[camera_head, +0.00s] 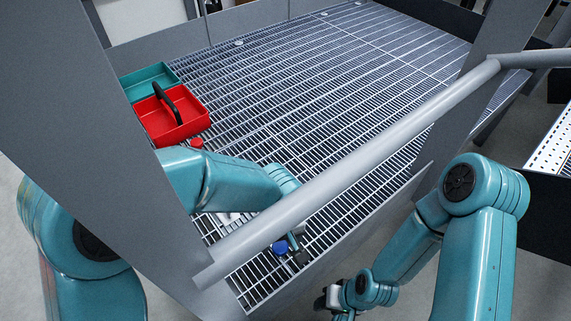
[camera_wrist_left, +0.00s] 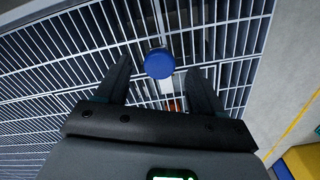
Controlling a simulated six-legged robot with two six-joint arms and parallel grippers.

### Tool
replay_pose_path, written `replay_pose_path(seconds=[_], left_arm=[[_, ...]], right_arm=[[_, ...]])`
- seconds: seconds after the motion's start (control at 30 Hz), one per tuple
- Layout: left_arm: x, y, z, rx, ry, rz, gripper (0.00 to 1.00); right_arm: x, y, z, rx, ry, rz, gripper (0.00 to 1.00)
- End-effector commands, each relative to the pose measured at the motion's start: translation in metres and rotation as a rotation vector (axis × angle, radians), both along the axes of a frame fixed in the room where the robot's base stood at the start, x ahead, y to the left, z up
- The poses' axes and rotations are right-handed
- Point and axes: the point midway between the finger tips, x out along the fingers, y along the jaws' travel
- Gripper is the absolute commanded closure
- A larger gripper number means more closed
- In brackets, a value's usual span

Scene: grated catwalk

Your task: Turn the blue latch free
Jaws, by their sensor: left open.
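The blue latch (camera_head: 280,247) shows as a round blue knob low on the grating, just below the grey handrail in the head view. In the left wrist view the blue latch (camera_wrist_left: 158,62) lies between my fingertips, with a pale part below it. My left gripper (camera_wrist_left: 160,66) is open, one finger on each side of the latch, with gaps showing; I cannot tell how far above it they are. In the head view the rail partly hides my left gripper (camera_head: 298,256). My right gripper (camera_head: 332,300) is at the bottom edge, apart from the latch, its jaws unclear.
The grey handrail (camera_head: 350,165) crosses diagonally over my left forearm. A red open toolbox (camera_head: 190,121) with a black handle and a teal tray (camera_head: 143,80) sit at the back left. A small red knob (camera_head: 197,143) is near them. The grating (camera_head: 330,70) beyond is clear.

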Motion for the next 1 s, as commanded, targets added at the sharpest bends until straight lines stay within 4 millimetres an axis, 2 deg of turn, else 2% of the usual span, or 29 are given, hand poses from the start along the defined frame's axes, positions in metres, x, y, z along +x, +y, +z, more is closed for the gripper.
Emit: replay_pose_path(seconds=[0.03, 0.13, 0.47, 0.5, 0.57, 0.6, 0.7, 1.0], left_arm=[[0.0, 0.0, -0.011, 0.001, 0.002, 0.0, 0.32], [0.001, -0.001, -0.019, 0.0, 0.0, 0.0, 0.32], [0.002, -0.002, -0.022, 0.0, 0.0, 0.0, 0.32], [0.001, -0.002, -0.022, 0.0, 0.0, 0.0, 0.39], [0.001, -0.002, -0.021, 0.0, 0.0, 0.0, 0.58], [0.001, -0.001, -0.021, 0.0, 0.0, 0.0, 0.72], [0.001, -0.001, -0.021, 0.0, 0.0, 0.0, 1.0], [0.002, 0.002, -0.02, 0.0, 0.0, -0.008, 1.0]], right_arm=[[0.0, 0.0, -0.006, 0.0, 0.0, 0.0, 0.57], [0.0, 0.0, -0.008, 0.0, 0.0, 0.0, 0.57], [0.0, 0.0, -0.008, 0.0, 0.0, 0.0, 0.57], [0.0, 0.0, -0.008, 0.0, 0.0, 0.0, 0.57], [0.0, 0.0, -0.008, 0.0, 0.0, 0.0, 0.57], [0.0, 0.0, -0.008, 0.0, 0.0, 0.0, 0.57], [0.0, 0.0, -0.007, 0.0, 0.0, 0.0, 0.57], [0.0, 0.0, -0.008, 0.0, 0.0, 0.0, 0.57]])
